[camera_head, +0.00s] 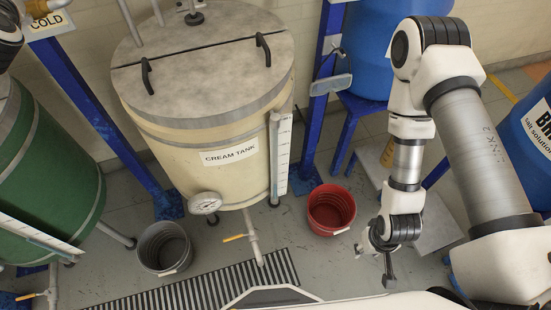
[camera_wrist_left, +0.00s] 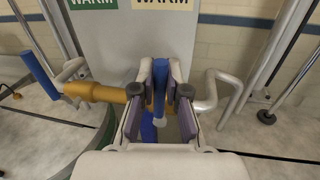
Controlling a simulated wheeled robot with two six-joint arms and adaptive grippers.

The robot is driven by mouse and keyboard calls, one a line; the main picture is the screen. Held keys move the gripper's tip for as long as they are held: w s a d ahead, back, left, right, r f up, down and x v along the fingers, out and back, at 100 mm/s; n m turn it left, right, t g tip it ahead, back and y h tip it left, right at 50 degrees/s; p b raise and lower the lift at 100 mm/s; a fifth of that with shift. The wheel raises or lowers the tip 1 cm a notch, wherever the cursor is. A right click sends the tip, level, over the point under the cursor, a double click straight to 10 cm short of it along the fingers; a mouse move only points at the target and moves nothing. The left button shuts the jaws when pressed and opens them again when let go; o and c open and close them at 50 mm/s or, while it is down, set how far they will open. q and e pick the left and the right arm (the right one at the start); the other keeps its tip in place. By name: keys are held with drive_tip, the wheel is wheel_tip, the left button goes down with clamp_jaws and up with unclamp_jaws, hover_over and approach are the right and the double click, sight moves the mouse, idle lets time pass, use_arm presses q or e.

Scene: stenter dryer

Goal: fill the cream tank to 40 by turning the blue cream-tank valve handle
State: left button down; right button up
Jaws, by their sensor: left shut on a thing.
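The cream tank (camera_head: 195,120) stands left of centre in the head view, with a white "CREAM TANK" label and a scaled level gauge (camera_head: 281,155) on its right side. The gauge reading is too small to make out. In the left wrist view, my left gripper (camera_wrist_left: 160,100) is shut on a blue valve handle (camera_wrist_left: 160,75) on a brass valve body, below a cream "WARM" sign (camera_wrist_left: 165,4). My right gripper (camera_head: 388,278) hangs low at the right in the head view, apart from the tank; its jaws are too small to judge.
A second blue handle (camera_wrist_left: 40,72) is left of the held one. A green tank (camera_head: 45,175) stands left. A grey bucket (camera_head: 164,248) and a red bucket (camera_head: 331,208) flank the cream tank's drain. A floor grate (camera_head: 200,290) lies in front.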

use_arm(q)
drive_tip(key=d+f+m+t+b, duration=0.1)
drive_tip(key=d+f+m+b, duration=0.1)
drive_tip(key=m, duration=0.4)
drive_tip(key=w+d+f+m+t+h+b, duration=0.1)
drive_tip(key=d+f+m+b, duration=0.1)
drive_tip(key=d+m+b, duration=0.2)
drive_tip(key=m+b, duration=0.3)
drive_tip(key=shift+w+d+f+t, duration=0.2)
drive_tip(key=shift+w+d+t, duration=0.1)
drive_tip(key=shift+d, duration=0.05)
idle(0.6)
